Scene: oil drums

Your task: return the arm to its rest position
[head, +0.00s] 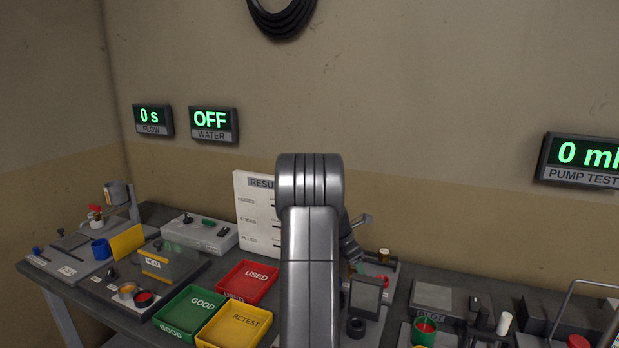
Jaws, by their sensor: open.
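My arm (310,250) stands upright in the middle of the head view, with its rounded elbow (309,180) at the top. The far part of the arm and my gripper are hidden behind this link or out of the picture. I cannot see the jaws or anything in them. A grey jointed shape shows just right of the link, and I cannot tell whether it belongs to the arm.
A dark bench runs along the wall. Red USED (247,281), green GOOD (189,313) and yellow RETEST (234,325) trays lie left of my arm. A results board (254,215) stands behind it. Small equipment crowds the right.

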